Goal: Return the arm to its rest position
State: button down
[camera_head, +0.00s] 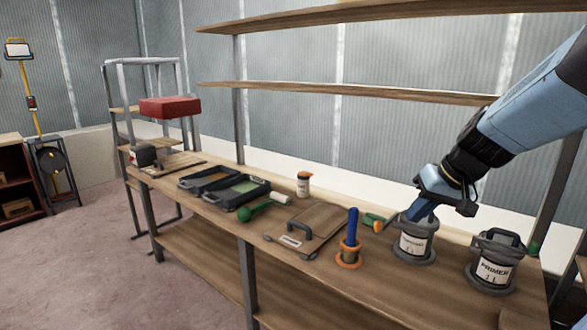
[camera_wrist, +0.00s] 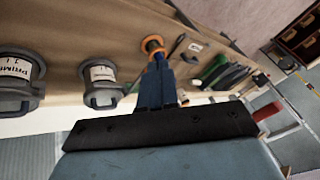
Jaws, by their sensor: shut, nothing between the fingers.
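My arm comes in from the right in the head view, a light blue link with a black wrist. My gripper (camera_head: 422,212) points down and left, with its fingers in front of or just above a grey tin (camera_head: 414,242); I cannot tell if they touch it. In the wrist view my gripper (camera_wrist: 158,68) has its blue fingers together and empty. Their tips point towards the blue-handled tool in an orange-rimmed holder (camera_wrist: 153,43), which also stands upright on the bench in the head view (camera_head: 351,240).
The wooden bench (camera_head: 200,245) carries a second tin marked PRIMER (camera_head: 492,262), a clipboard-like board (camera_head: 305,228), paint trays (camera_head: 238,190), a green tool and a small jar (camera_head: 303,184). Wooden shelves (camera_head: 350,90) hang above. A red box (camera_head: 170,107) stands at the left end.

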jog(key=s+a+r+h, duration=0.1)
jog(key=s+r+h, duration=0.1)
jog(key=s, duration=0.4)
jog(key=s+a+r+t+h, duration=0.1)
jog(key=s+a+r, duration=0.1)
jog(key=s, duration=0.4)
jog(key=shift+s+r+h, duration=0.2)
jog(key=shift+s+h, duration=0.2)
jog(key=shift+d, duration=0.15)
